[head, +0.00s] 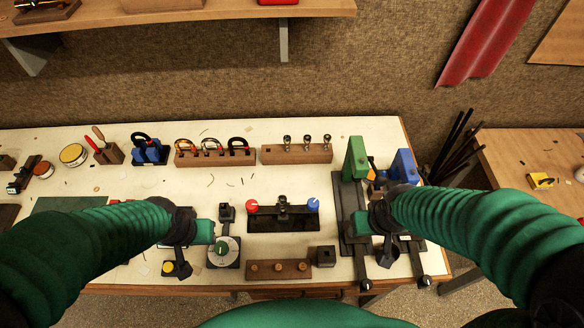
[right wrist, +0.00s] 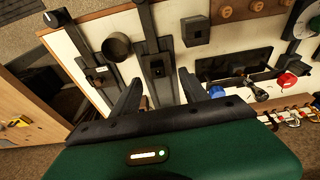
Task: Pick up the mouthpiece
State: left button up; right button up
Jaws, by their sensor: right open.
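Three silver mouthpieces (head: 307,142) stand upright in a wooden rack at the back of the bench. Another dark metal mouthpiece-like piece (head: 283,203) sits in a black fixture (head: 262,222) between a red and a blue knob; the fixture also shows in the right wrist view (right wrist: 236,64). My right gripper (right wrist: 160,86) is open and empty above black rail tools (right wrist: 158,66), right of the fixture in the head view. My left gripper (head: 203,232) is left of the fixture, beside a round dial gauge (head: 223,250); its fingers are hard to make out. Neither gripper touches a mouthpiece.
Green and blue upright blocks (head: 355,158) stand at the right of the bench. A wooden rack of ring-shaped clamps (head: 215,155) is left of the mouthpiece rack. A wooden peg block (head: 278,269) lies at the front edge.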

aim_at(282, 200)
jog(key=j+z, duration=0.1)
jog(key=z, duration=0.3)
jog(key=j+z, duration=0.1)
jog(key=z, duration=0.35)
jog(key=k+j+z, duration=0.1)
jog(key=z, duration=0.3)
jog(key=k+z, duration=0.1)
jog(key=z, duration=0.35)
jog(key=j, duration=0.45)
